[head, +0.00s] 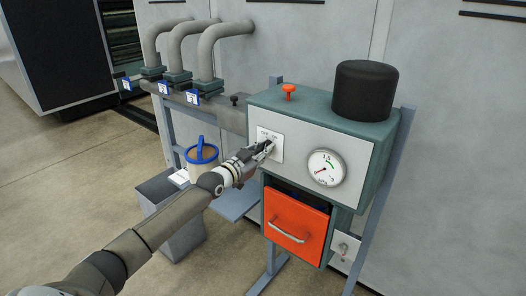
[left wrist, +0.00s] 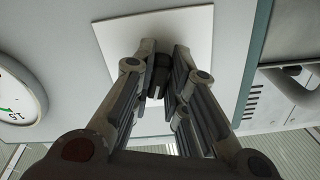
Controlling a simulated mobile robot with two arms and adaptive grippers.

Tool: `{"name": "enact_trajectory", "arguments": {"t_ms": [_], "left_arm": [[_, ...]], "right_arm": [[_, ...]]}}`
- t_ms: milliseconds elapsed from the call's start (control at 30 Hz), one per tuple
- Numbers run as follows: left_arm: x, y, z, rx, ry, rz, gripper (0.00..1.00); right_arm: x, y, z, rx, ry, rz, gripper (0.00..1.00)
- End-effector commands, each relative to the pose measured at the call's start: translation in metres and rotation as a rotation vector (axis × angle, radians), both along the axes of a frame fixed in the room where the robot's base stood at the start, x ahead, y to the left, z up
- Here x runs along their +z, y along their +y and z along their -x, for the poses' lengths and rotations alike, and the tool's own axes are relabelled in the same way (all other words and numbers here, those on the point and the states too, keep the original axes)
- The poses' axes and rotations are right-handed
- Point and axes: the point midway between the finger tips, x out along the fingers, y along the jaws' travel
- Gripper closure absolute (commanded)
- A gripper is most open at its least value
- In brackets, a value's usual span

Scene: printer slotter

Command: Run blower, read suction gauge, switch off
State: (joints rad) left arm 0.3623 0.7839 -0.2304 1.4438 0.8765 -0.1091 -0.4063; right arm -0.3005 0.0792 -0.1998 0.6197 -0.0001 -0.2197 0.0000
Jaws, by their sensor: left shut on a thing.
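The blower unit (head: 223,122) is a teal cabinet with a light grey front panel. A white switch plate (head: 277,153) is on that panel; it also shows in the left wrist view (left wrist: 190,22). My left gripper (head: 266,148) is at the plate, its fingers closed on a small dark switch knob (left wrist: 159,78). The knob's setting is hard to tell behind the fingers. My right gripper is out of view.
An orange drawer (head: 295,226) stands slightly open below the panel. A black cylinder (head: 364,92) and an orange knob (head: 289,91) are on top. Grey pipes (head: 208,50) with blue number tags rise at the left. A blue-handled canister (head: 203,165) is left of my gripper.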

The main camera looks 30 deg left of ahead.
Motion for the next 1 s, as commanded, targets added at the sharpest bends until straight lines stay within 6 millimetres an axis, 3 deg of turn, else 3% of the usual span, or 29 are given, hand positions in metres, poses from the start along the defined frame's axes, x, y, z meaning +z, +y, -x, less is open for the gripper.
{"name": "enact_trajectory", "arguments": {"t_ms": [600, 1000], "left_arm": [[-0.0006, -0.0029, 0.0002, -0.001, 0.045, 0.567, 1.00], [0.0000, -0.0034, 0.0004, 0.000, 0.064, 0.813, 1.00]], "right_arm": [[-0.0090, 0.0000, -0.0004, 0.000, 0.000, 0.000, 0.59], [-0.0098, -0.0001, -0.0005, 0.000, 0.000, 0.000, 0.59]]}}
